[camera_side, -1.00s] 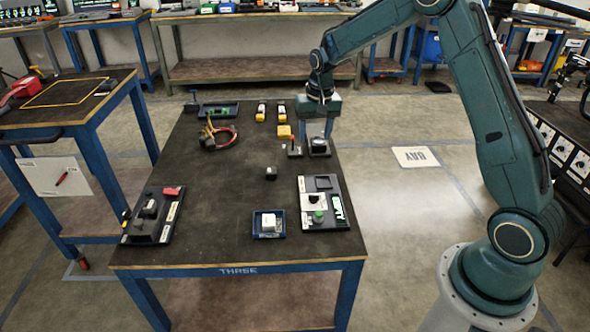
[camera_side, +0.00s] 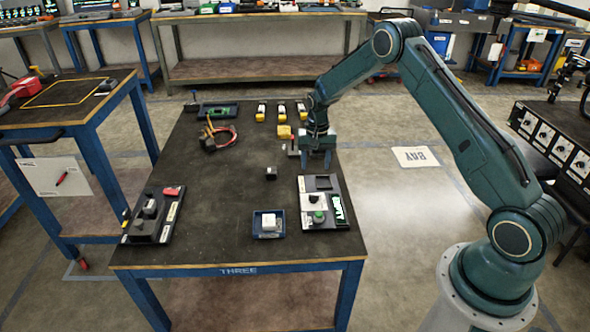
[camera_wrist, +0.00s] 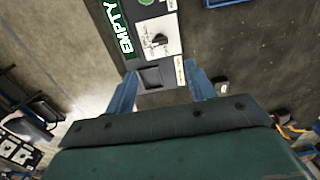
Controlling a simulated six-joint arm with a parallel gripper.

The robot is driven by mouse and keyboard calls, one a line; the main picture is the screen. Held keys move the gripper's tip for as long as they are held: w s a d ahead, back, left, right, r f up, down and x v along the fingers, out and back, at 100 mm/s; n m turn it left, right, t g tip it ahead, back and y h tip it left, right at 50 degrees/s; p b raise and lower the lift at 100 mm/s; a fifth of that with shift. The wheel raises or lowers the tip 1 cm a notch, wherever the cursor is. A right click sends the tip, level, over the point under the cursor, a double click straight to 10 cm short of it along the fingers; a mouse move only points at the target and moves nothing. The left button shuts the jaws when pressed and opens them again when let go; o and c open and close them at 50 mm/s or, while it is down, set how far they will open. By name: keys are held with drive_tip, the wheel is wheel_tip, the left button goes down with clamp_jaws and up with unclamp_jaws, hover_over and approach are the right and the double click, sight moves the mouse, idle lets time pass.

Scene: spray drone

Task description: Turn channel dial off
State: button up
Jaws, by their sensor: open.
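A black dial (camera_side: 316,198) sits on a white plate on the control panel (camera_side: 343,225) at the table's right side. The dial (camera_wrist: 160,40) also shows in the wrist view, beside a green EMPTY display (camera_wrist: 118,28). I cannot read the dial's small markings. My gripper (camera_side: 317,166) is open and empty, pointing down above the table just beyond the panel's far end. In the wrist view, its fingers (camera_wrist: 160,82) are spread on either side of the panel's dark square recess (camera_wrist: 152,77), with the dial ahead of them.
A green button (camera_side: 318,216) is nearer the front on the panel. A blue tray (camera_side: 257,234) with a white block lies to its left. A small dark block (camera_side: 271,173) stands mid-table. Another panel (camera_side: 168,228) is at front left. The table's middle is mostly clear.

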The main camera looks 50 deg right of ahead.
sight(314, 195)
wheel_tip(314, 195, down, 13)
drive_tip(key=shift+f, duration=0.15)
idle(0.5)
drive_tip(key=c, duration=1)
